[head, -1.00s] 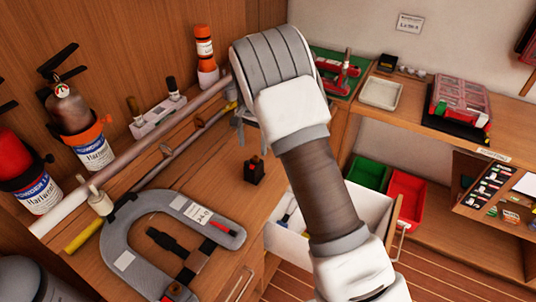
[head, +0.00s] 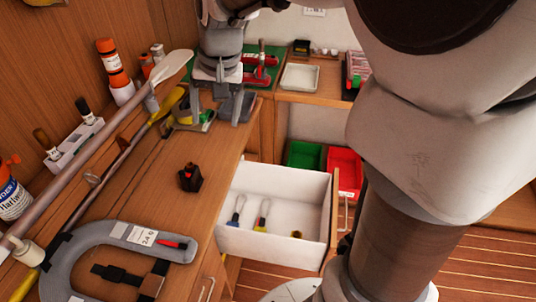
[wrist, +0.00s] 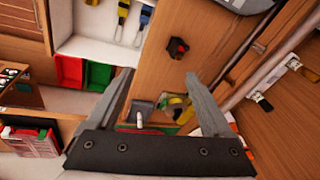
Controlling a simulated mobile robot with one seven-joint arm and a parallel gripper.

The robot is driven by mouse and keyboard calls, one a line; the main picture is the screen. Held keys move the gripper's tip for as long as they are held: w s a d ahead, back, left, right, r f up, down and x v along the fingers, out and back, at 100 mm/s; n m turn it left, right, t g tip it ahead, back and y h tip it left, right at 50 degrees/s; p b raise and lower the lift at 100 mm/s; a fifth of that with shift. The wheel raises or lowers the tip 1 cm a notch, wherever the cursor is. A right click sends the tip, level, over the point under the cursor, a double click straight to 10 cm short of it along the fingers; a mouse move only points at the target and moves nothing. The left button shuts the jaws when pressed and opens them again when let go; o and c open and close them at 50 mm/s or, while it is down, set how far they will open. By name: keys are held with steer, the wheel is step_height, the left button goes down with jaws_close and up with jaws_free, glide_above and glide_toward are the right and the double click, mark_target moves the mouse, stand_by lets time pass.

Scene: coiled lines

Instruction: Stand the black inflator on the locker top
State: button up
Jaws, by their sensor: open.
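A small black block-shaped piece with a red top (head: 190,178), which I take for the black inflator, stands upright on the wooden locker top (head: 150,205). It also shows in the wrist view (wrist: 177,47), beyond the fingertips. My gripper (head: 217,108) is at the back end of the locker top, pointing down, behind the inflator in the head view and apart from it. In the wrist view my gripper (wrist: 158,85) has its two fingers spread, with nothing held between them.
A yellow item (head: 186,112) lies beside my gripper. A grey clamp-shaped frame (head: 75,250) lies at the front. Long poles run along the left. An open white drawer (head: 275,205) holds small tools at the right. Bare wood surrounds the inflator.

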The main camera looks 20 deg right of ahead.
steer(key=s+d+r+n+t, duration=0.1)
steer(key=s+d, duration=0.1)
steer(key=s, duration=0.7)
steer(key=s+d+n+t+h, duration=0.1)
steer(key=s+d+n+t, duration=0.1)
steer(key=s, duration=0.8)
steer(key=shift+d+r+n, duration=0.3)
steer(key=shift+d+r, duration=0.05)
